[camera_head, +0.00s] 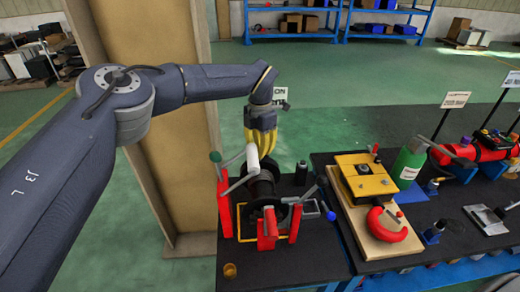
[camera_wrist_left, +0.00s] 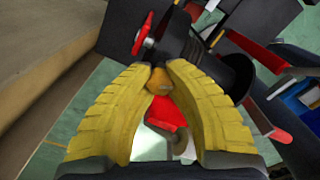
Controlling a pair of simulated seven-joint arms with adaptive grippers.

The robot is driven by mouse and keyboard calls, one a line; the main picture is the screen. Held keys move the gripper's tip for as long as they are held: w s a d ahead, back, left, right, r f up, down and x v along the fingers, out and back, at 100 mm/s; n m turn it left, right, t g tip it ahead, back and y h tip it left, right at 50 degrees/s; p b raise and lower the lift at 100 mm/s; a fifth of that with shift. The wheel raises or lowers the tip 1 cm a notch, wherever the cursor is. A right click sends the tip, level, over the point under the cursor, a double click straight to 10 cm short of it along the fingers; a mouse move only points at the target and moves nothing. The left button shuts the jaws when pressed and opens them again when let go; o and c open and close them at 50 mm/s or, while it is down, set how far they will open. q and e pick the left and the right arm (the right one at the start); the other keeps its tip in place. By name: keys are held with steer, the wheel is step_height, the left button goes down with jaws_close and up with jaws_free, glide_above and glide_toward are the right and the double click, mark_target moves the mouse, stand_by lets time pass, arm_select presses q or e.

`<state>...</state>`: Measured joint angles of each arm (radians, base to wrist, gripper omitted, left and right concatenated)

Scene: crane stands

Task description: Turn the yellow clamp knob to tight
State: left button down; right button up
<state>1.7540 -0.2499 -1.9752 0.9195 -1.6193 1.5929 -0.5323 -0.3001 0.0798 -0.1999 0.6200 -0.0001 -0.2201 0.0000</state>
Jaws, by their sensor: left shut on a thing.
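My left gripper (camera_head: 262,143) has yellow ribbed fingers and hangs above the crane stand at the left end of the black table. In the left wrist view, its fingertips (camera_wrist_left: 162,72) close around a small orange-yellow clamp knob (camera_wrist_left: 160,82). The fingers hide the knob in the head view. Just below the fingers is a black cylindrical drum (camera_head: 263,188) between red supports (camera_head: 225,213). The drum also shows in the left wrist view (camera_wrist_left: 226,72). Whether the knob is tight cannot be told. My right gripper is not in view.
A white-ended lever (camera_head: 252,157) and a green-ball lever (camera_head: 215,157) stand close to the gripper. A blue-tipped lever (camera_head: 331,215) is at right. A tan pillar (camera_head: 160,110) rises behind my left arm.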

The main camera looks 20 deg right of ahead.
arm_select(q)
steer(key=shift+m, duration=0.9)
steer(key=c, duration=1.1)
jaws_free()
steer(key=shift+c, duration=0.2)
step_height(320, 180, up, 12)
steer(key=shift+s, duration=0.1)
